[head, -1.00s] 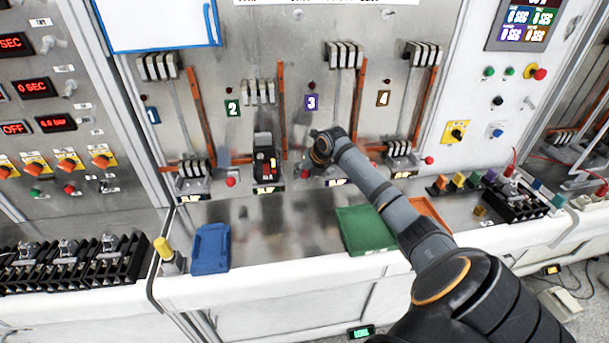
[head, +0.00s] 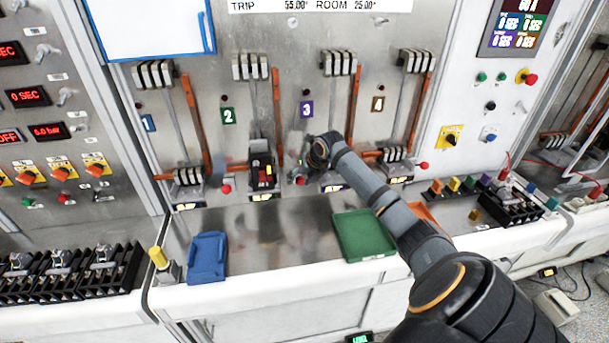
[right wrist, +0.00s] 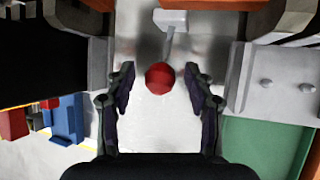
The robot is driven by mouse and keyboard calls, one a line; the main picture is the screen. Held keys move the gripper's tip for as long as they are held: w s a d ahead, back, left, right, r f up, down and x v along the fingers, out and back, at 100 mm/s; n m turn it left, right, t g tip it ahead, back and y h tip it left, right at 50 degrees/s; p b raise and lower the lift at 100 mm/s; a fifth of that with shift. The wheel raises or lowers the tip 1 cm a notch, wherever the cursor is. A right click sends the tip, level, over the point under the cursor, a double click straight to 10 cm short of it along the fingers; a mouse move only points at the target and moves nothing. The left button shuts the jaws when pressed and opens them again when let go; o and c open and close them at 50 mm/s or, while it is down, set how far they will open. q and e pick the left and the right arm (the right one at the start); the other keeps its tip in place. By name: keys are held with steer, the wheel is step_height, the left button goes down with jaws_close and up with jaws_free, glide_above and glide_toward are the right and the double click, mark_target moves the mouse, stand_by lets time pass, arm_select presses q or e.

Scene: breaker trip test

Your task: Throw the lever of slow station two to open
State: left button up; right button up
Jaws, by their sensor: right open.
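Station two is the bay by the green label 2 (head: 228,115), with a black breaker (head: 262,168) low on the panel and white blocks (head: 250,66) level with its neighbours' above. Just right of this breaker is a red ball knob (head: 300,180), apparently station two's lever end. My right gripper (head: 308,166) is at this knob, partly hidden by its own arm. In the right wrist view the red knob (right wrist: 160,78) sits between the open fingers, with a gap on each side; a pale rod runs behind it. My left gripper is not in view.
A red knob (head: 226,188) stands left of the breaker and another (head: 422,165) at far right. An orange bar (head: 278,118) rises beside station two. A blue tray (head: 207,257) and green tray (head: 362,237) lie on the bench; bare metal lies between them.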

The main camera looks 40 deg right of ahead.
steer(key=v, duration=1.1)
steer(key=shift+r, duration=0.15)
stand_by(0.3)
